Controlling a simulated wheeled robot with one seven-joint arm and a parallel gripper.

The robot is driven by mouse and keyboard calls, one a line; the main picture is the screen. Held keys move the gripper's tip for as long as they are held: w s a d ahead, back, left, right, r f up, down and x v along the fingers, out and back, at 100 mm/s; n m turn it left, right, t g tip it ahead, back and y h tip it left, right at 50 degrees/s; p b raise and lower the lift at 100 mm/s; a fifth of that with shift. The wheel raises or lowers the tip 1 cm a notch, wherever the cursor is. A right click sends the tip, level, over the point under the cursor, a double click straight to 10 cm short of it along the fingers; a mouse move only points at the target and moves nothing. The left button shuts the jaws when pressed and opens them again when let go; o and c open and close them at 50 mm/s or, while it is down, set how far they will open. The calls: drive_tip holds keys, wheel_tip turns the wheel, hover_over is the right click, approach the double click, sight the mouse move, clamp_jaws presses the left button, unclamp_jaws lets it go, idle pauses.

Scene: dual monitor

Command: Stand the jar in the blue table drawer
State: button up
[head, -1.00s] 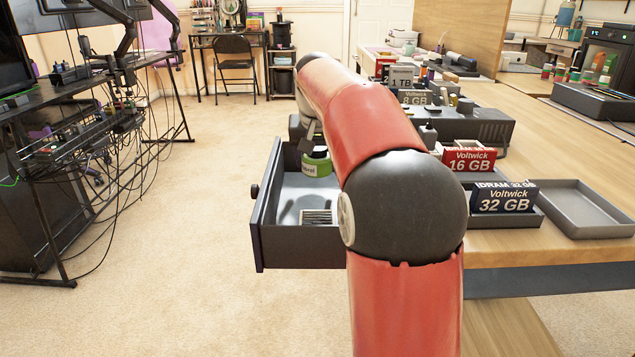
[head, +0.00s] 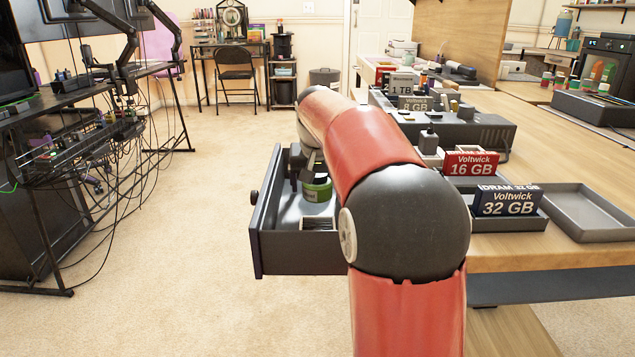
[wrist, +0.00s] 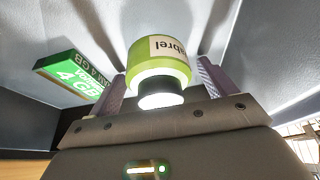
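In the wrist view the jar (wrist: 160,62) is between the two fingers of my gripper (wrist: 163,72), light end nearest the camera. The left finger lies close to its side; a thin gap seems to show at the right. I cannot tell whether the fingers press on it. My arm hides part of the drawer, and contact between jar and drawer floor is not clear.
A green 4 GB box (wrist: 72,78) shows left of the jar in the wrist view. Trays with 16 GB (head: 471,164) and 32 GB (head: 507,203) boxes stand on the table to the right.

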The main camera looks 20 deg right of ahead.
drive_tip(key=shift+r, duration=0.15)
drive_tip(key=shift+r, duration=0.25)
drive_tip(key=p+v, duration=0.3)
drive_tip(key=v, duration=0.8)
drive_tip(key=shift+s+r, duration=0.25)
drive_tip(key=shift+s, duration=0.05)
